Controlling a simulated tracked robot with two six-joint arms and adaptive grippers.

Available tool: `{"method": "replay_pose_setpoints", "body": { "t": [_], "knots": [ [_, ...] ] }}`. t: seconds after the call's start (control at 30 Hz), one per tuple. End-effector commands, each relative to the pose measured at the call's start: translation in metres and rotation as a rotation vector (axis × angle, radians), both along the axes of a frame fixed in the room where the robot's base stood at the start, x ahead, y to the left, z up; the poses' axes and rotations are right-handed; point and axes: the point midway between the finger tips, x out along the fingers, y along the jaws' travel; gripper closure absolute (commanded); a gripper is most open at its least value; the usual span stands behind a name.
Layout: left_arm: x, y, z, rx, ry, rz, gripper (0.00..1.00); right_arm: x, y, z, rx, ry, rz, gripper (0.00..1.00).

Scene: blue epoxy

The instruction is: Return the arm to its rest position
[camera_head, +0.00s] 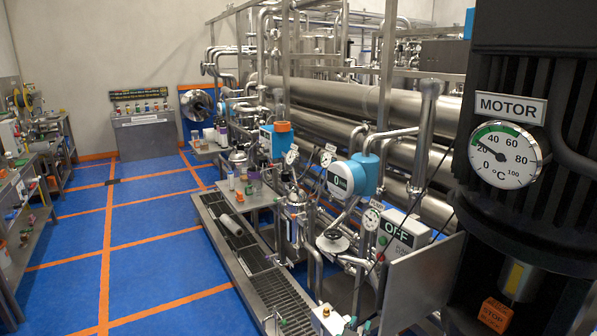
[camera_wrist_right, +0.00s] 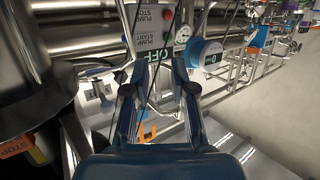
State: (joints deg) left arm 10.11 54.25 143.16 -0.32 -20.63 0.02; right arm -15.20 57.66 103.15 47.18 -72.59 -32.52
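My right gripper (camera_wrist_right: 161,64) shows in the right wrist view. Its two dark blue fingers stand apart with nothing held between them. Beyond the fingertips is a pale pump control box (camera_wrist_right: 153,32) with an OFF display and start and stop labels, seen upside down. I cannot tell whether the fingertips touch it. The same box (camera_head: 404,232) shows in the head view at right of centre. I cannot make out the right gripper clearly in the head view. My left gripper is in neither view.
A dark motor (camera_head: 540,190) with a dial gauge (camera_head: 504,155) stands close at the right. Pipes, large steel cylinders (camera_head: 340,99) and a blue-headed meter (camera_head: 365,174) crowd the middle. Open blue floor (camera_head: 150,240) lies at the left, beside shelves (camera_head: 40,240).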

Motion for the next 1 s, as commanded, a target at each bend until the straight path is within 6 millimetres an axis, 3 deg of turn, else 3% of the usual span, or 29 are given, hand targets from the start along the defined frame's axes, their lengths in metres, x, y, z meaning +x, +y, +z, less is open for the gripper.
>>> {"method": "replay_pose_setpoints", "body": {
  "t": [0.03, 0.13, 0.2, 0.3, 0.4, 0.53, 0.67, 0.8, 1.0],
  "knots": [
    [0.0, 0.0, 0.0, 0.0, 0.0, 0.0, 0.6, -0.015, -0.005, -0.04, 0.056, 0.101, 0.079, 0.75],
    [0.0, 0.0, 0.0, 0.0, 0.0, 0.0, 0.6, -0.055, -0.002, -0.104, 0.181, 0.293, 0.213, 0.75],
    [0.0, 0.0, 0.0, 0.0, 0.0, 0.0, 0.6, -0.094, 0.002, -0.141, 0.272, 0.432, 0.281, 0.75],
    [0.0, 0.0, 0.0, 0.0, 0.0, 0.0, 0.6, -0.159, 0.009, -0.182, 0.4, 0.634, 0.353, 0.75],
    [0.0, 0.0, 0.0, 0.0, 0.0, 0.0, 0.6, -0.226, 0.015, -0.206, 0.516, 0.822, 0.401, 0.75],
    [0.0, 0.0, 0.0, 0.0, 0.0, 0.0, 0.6, -0.298, 0.022, -0.216, 0.628, 1.014, 0.435, 0.75],
    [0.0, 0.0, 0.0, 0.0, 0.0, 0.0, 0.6, -0.342, 0.026, -0.217, 0.692, 1.131, 0.451, 0.75],
    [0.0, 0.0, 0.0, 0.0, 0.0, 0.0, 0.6, -0.359, 0.028, -0.215, 0.715, 1.177, 0.458, 0.75],
    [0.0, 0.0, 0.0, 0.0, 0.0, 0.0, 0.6, -0.359, 0.028, -0.215, 0.716, 1.178, 0.459, 0.75]
  ]
}}
